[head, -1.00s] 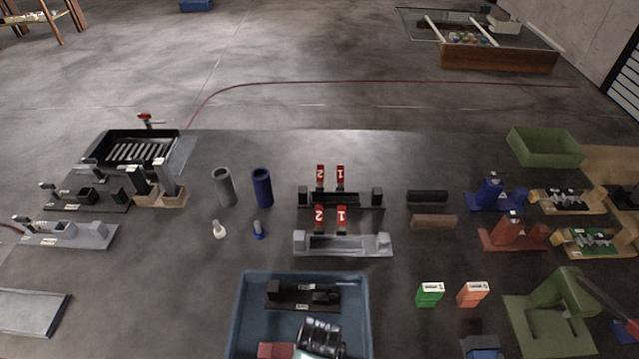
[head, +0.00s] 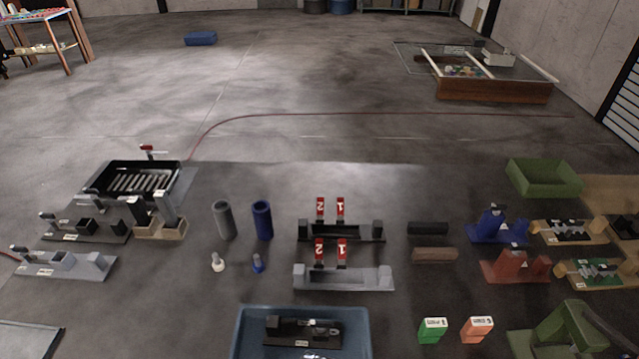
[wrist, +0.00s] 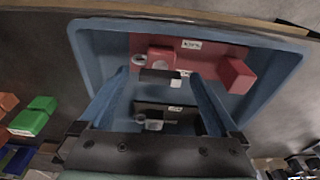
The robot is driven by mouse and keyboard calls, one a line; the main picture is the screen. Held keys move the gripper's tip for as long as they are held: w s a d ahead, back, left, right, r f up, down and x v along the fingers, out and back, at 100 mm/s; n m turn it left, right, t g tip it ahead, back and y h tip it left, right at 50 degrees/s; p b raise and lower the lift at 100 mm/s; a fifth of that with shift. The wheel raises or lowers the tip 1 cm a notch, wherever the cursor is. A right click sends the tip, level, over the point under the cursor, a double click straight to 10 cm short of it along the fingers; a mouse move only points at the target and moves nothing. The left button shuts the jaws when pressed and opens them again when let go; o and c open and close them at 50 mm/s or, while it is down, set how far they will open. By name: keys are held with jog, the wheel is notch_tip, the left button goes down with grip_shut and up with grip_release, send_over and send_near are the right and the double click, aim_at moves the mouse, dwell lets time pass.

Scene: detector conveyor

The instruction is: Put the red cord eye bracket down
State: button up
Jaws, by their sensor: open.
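The red cord eye bracket (wrist: 212,58) lies in the blue tray (wrist: 92,62), as the wrist view shows. It has a red base plate, a red block at each end and a small white label. My gripper (wrist: 160,80) is open, its two fingers spread on either side over the tray. A black bracket (wrist: 180,108) lies in the same tray, nearer the gripper's palm. The black bracket also shows in the head view (head: 290,331). There the red bracket and my gripper are out of frame. Whether the fingers touch the red bracket cannot be told.
Grey fixture (head: 345,277) and black fixture (head: 345,231) with red numbered tags stand behind the tray. A green block (head: 432,331) and an orange block (head: 477,330) are right of it. Bare table lies left of the tray.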

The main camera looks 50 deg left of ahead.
notch_tip(320, 180, up, 9)
jog(key=d, duration=0.1)
jog(key=shift+s, duration=0.45)
jog(key=w+r+m+t+y, duration=0.35)
jog(key=w+r+t, duration=0.55)
jog(key=w+r, duration=1.15)
jog(key=w+d+r+m+t, duration=0.1)
jog(key=d+r+t, duration=0.2)
jog(key=r, duration=0.5)
jog(key=w+d+r+m+t, duration=0.1)
jog(key=w+d+r+t, duration=0.15)
jog(key=r, duration=0.55)
jog(key=s+d+r+m+t+h, duration=0.1)
jog(key=s+d+r+t, duration=0.3)
jog(key=r, duration=0.6)
jog(key=s+d+r+m+t+h, duration=0.2)
jog(key=s+d+r+t, duration=0.1)
jog(key=r, duration=0.7)
jog(key=s+d+r+m+t+h, duration=0.1)
jog(key=s+d+r+t, duration=0.3)
jog(key=r, duration=0.6)
jog(key=s+d+h, duration=0.1)
jog(key=d, duration=0.1)
jog(key=shift+s+d+t, duration=0.25)
jog(key=shift+d+t, duration=0.1)
jog(key=shift+r+m, duration=0.1)
jog(key=shift+m, duration=0.15)
